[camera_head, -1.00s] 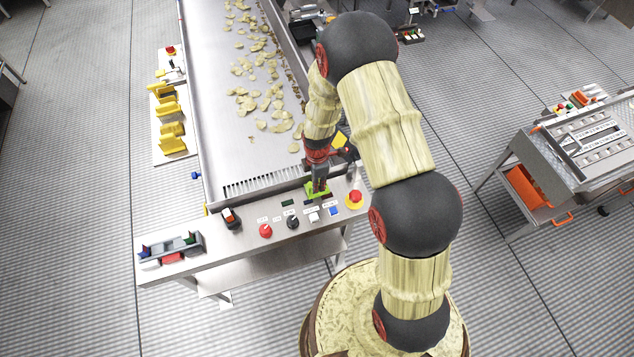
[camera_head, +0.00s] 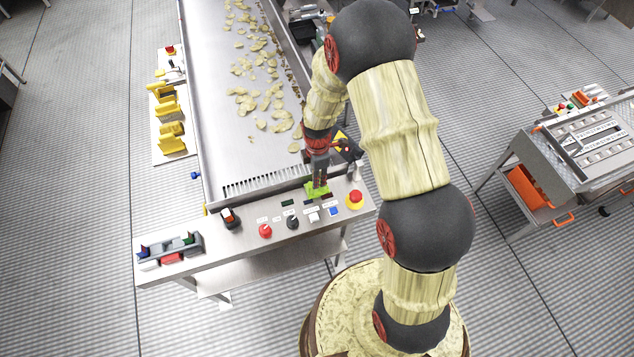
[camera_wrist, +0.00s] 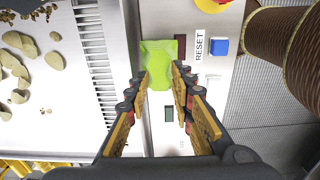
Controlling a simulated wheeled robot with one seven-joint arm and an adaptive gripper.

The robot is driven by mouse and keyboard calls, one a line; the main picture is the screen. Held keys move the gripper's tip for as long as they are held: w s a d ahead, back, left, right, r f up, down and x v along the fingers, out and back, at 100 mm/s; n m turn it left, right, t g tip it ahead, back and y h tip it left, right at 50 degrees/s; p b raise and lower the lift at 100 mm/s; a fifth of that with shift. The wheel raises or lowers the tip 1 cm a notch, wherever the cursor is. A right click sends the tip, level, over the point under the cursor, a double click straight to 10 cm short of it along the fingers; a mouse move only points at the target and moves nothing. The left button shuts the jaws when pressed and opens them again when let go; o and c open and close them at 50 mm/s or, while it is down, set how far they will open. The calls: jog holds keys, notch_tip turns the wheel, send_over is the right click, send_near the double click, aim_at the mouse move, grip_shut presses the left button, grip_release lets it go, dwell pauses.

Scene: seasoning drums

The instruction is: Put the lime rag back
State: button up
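The lime rag (camera_head: 313,191) lies on the steel control panel at the end of the conveyor. It also shows in the wrist view (camera_wrist: 158,52) as a flat, bright green cloth just past my fingertips. My gripper (camera_head: 320,186) points down over the rag. In the wrist view my gripper (camera_wrist: 162,75) has its two fingers apart, with their tips at either side of the rag's near part. I cannot tell whether the tips touch the cloth. In the head view the fingers hide part of the rag.
The control panel (camera_head: 262,246) carries a red emergency button (camera_head: 355,198), a blue RESET button (camera_wrist: 220,46) and several other switches. A grey rack (camera_head: 170,249) with coloured pieces stands at its left end. The conveyor (camera_head: 215,120) with chips lies behind. A machine (camera_head: 590,150) stands to the right.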

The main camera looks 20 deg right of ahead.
jog(key=s+r+m+t+b, duration=0.1)
jog(key=s+r+m, duration=0.25)
jog(key=r, duration=1.05)
jog(key=s+r+m+t, duration=0.2)
jog(key=s+r+m, duration=0.15)
jog(key=r, duration=1.05)
jog(key=s+r+m+t, duration=0.2)
jog(key=s+r+m, duration=0.9)
jog(key=s, duration=0.4)
jog(key=shift+r+t, duration=0.15)
jog(key=shift+t, duration=0.15)
notch_tip(320, 180, down, 24)
jog(key=b, duration=2.4)
